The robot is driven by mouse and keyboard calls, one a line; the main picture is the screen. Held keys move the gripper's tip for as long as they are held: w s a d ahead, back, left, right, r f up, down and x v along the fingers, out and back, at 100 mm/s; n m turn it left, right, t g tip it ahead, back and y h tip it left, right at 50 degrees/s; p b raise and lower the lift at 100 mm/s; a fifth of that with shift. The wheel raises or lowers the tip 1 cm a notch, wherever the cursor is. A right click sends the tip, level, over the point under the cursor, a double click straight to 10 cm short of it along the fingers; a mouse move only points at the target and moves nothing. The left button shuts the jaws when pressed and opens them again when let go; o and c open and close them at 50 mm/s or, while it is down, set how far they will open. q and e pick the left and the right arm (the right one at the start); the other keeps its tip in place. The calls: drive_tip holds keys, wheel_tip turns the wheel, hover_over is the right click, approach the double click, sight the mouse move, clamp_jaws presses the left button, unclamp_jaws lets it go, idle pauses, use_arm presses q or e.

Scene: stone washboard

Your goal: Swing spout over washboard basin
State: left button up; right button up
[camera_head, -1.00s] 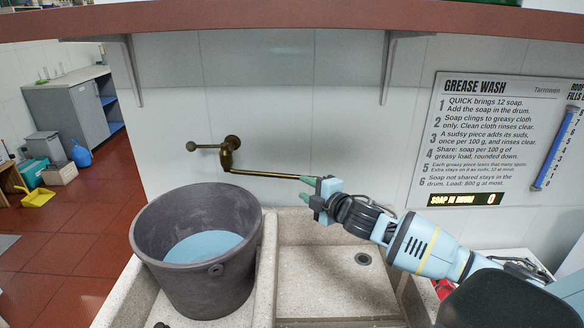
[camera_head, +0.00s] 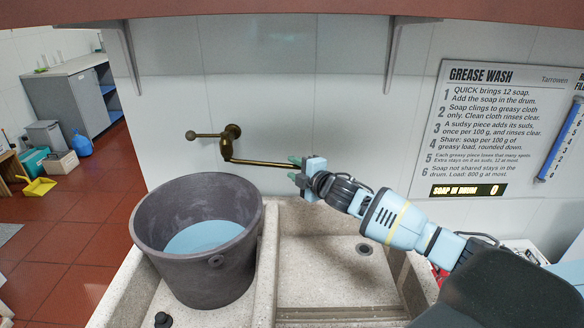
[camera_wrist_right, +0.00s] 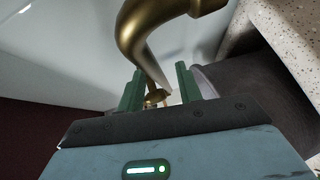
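The brass spout (camera_head: 258,163) runs from a wall fitting (camera_head: 232,132) down and then right along the wall, above the back of the stone sink. My right gripper (camera_head: 295,168) is at the spout's free right end. In the right wrist view, the curved brass spout (camera_wrist_right: 135,40) looms close, and its pipe runs toward the gap between my two green fingers (camera_wrist_right: 160,88). The fingers stand apart, with space visible beside the pipe. The right stone basin (camera_head: 320,270) is empty, with a round drain at its back right. My left gripper is out of view.
A dark bucket (camera_head: 197,275) with bluish liquid stands in the left basin, below the wall fitting. A stone divider (camera_head: 267,265) separates the basins. A reddish shelf (camera_head: 290,27) on brackets hangs above. A sign (camera_head: 508,130) is on the wall at right.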

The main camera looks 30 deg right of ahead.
drive_tip(key=shift+w, duration=0.85)
clamp_jaws()
